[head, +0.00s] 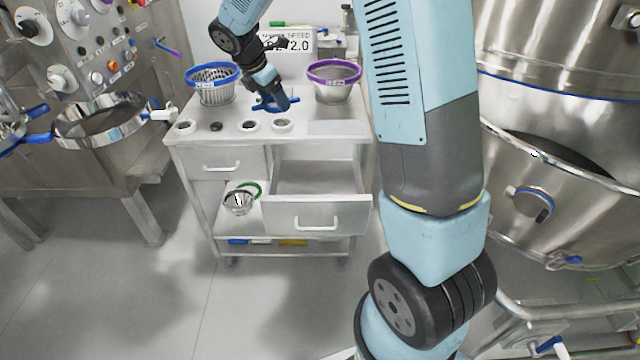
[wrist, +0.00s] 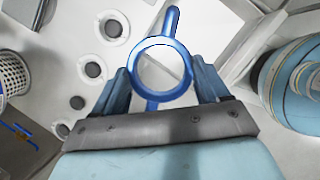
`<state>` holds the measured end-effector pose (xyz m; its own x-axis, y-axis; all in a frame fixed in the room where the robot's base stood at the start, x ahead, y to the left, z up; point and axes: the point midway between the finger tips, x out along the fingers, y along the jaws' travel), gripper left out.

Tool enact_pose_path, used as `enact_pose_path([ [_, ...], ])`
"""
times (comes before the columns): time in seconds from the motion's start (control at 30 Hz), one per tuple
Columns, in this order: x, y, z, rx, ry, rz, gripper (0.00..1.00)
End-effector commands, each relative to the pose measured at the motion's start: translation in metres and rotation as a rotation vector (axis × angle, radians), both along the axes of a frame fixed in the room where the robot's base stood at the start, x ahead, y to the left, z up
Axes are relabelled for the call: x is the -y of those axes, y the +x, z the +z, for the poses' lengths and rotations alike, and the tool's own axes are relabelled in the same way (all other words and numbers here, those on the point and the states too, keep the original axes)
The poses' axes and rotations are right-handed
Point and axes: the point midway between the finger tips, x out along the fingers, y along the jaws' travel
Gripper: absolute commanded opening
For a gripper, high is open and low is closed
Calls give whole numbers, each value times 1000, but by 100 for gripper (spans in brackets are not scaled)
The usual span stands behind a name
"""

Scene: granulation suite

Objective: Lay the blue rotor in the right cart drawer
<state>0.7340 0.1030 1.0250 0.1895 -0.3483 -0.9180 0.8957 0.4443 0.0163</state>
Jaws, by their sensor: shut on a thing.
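The blue rotor (wrist: 171,22) is a ring with arms sticking out. In the wrist view it sits between the two fingers of my gripper (wrist: 161,72), which is shut on it. In the head view my gripper (head: 275,98) holds the rotor (head: 259,106) over the cart top, towards its back; the small gap to the top is hard to judge. The right cart drawer (head: 317,214) is pulled open, in front of and below the gripper. Its visible inside looks empty.
A blue-rimmed basket (head: 213,86) and a purple-rimmed bowl (head: 333,80) flank the gripper on the cart. Several round pieces line the cart top's front. The left drawer (head: 221,165) is shut. A metal bowl (head: 238,203) sits on the shelf below. A large steel vessel (head: 560,110) stands right.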

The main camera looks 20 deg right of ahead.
Motion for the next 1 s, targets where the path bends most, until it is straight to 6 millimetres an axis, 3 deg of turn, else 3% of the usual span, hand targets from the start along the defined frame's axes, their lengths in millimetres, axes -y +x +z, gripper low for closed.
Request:
enact_pose_path([
  [0.03,10,-1,-27,-9,-4,-35,32],
  [0.2,43,-12,-110,-10,-3,-167,32],
  [0.4,74,-38,-186,-17,2,-298,32],
  [0.5,85,-49,-209,-19,5,-343,32],
  [0.63,91,-58,-226,-21,7,-375,32],
  [1.0,93,-61,-276,-23,8,-382,32],
])
